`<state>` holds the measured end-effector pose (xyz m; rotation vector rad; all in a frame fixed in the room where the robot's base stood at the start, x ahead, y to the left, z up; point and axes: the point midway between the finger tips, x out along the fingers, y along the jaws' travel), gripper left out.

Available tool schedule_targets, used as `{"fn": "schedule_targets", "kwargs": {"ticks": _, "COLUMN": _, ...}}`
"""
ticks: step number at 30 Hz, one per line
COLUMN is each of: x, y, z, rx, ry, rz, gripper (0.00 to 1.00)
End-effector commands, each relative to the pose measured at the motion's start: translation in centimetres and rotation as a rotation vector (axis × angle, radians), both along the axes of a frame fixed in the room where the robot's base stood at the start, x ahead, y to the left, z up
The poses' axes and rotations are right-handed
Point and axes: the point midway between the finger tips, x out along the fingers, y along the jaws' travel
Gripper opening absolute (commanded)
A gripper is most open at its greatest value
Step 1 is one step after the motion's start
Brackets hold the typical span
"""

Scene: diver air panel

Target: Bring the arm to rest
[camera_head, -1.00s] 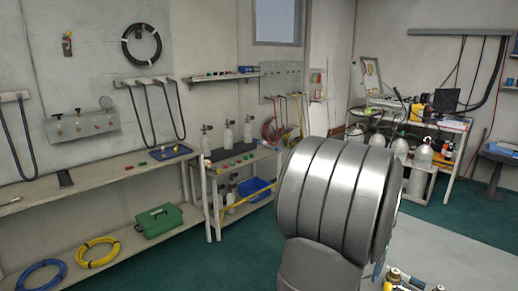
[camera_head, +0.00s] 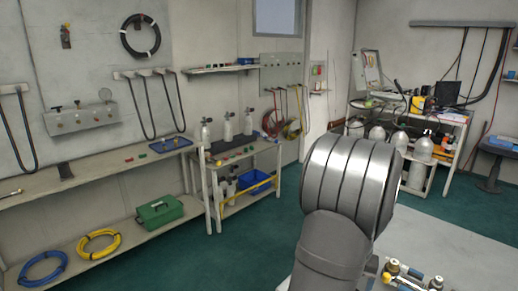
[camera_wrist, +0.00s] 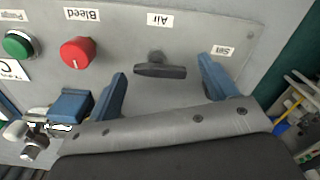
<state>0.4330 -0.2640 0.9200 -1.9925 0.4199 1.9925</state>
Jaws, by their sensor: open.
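My gripper (camera_wrist: 163,86) shows in the wrist view as two blue fingers, spread wide with nothing between them held. A dark lever handle (camera_wrist: 160,71) under the label "Air" lies across the grey panel (camera_wrist: 130,40), between the fingers in the picture. I see no finger touching it; the exact depth gap is hard to tell. A red knob (camera_wrist: 78,53) labelled "Bleed" and a green knob (camera_wrist: 17,44) are to the left. In the head view my arm covers the lower right middle, and my gripper is hidden.
A blue-handled part (camera_wrist: 72,106) with a metal fitting (camera_wrist: 35,135) stands close to the left finger. In the head view a long shelf bench (camera_head: 100,178) runs along the left wall. A cluttered bench (camera_head: 440,115) stands at the back right. Green floor (camera_head: 240,245) between is clear.

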Motion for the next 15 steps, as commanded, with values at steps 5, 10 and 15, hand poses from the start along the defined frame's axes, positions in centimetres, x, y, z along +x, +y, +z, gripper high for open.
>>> {"fn": "schedule_targets", "kwargs": {"ticks": 5, "x": -0.08, "y": 0.02, "z": 0.01, "rx": 0.000, "ry": 0.000, "rz": 0.141, "gripper": 0.78}}
{"fn": "schedule_targets", "kwargs": {"ticks": 10, "x": -0.14, "y": 0.03, "z": 0.02, "rx": 0.000, "ry": 0.000, "rz": 0.278, "gripper": 0.78}}
{"fn": "schedule_targets", "kwargs": {"ticks": 15, "x": -0.21, "y": 0.03, "z": 0.02, "rx": 0.000, "ry": 0.000, "rz": 0.413, "gripper": 0.78}}
